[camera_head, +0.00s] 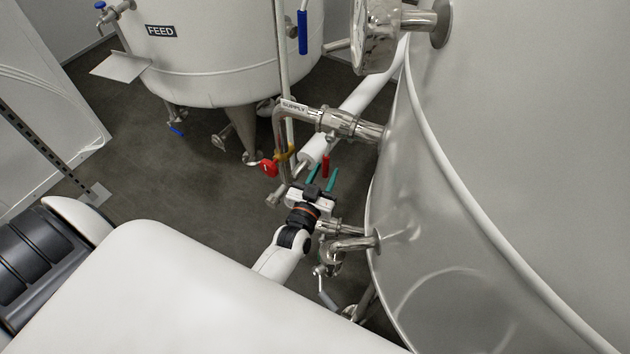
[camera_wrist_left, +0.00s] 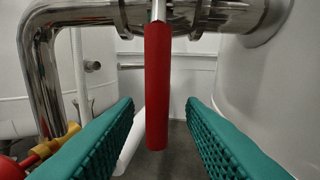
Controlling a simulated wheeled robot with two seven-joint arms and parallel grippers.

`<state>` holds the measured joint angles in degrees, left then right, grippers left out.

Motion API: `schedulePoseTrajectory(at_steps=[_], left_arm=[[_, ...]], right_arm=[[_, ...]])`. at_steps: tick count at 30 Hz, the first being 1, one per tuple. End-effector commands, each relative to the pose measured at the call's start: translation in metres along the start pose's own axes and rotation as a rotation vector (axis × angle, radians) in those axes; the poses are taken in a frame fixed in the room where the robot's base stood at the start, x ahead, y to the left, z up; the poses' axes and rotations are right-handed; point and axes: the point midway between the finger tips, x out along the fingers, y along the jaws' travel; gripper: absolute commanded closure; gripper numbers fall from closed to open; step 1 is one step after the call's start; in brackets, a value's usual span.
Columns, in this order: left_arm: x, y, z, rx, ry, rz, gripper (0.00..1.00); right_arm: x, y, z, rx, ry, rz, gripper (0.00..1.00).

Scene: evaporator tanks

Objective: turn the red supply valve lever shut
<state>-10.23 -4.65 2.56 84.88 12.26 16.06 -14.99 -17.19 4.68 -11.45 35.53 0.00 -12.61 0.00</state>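The red supply valve lever (camera_head: 325,164) shows just beyond my left fingertips in the head view. In the left wrist view the red lever (camera_wrist_left: 158,85) hangs down from a metal stem under a shiny steel pipe (camera_wrist_left: 200,14). The pipe labelled SUPPLY (camera_head: 294,107) runs to the large tank at right. My left gripper (camera_head: 322,175) is open, with a teal finger on each side of the lever's line. Gaps show between the lever and both fingers. I cannot tell how far the lever reaches in between them. My right gripper is not in view.
A red knob (camera_head: 268,168) on a yellow fitting (camera_head: 285,154) sits left of my gripper. The large steel tank (camera_head: 480,180) stands close on the right, with pipe fittings (camera_head: 345,240) beneath my gripper. The FEED tank (camera_head: 215,60) stands behind; floor is open at left.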

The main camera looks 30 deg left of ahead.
Motion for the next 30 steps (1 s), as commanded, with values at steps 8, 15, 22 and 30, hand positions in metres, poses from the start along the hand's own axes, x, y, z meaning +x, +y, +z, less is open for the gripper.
schedulePoseTrajectory(at_steps=[8, 15, 22, 30], left_arm=[[-0.06, 0.0, -0.002, -0.001, 0.003, 0.0, 0.64], [-0.083, -0.001, -0.001, -0.002, 0.001, -0.001, 0.64], [-0.084, -0.001, 0.0, -0.002, 0.001, -0.001, 0.64], [-0.084, -0.001, 0.0, -0.002, 0.001, -0.001, 0.64]], right_arm=[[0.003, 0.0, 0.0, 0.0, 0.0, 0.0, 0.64], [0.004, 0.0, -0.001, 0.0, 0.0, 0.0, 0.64], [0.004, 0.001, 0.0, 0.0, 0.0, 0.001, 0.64], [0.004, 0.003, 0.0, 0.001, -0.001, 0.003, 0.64]])
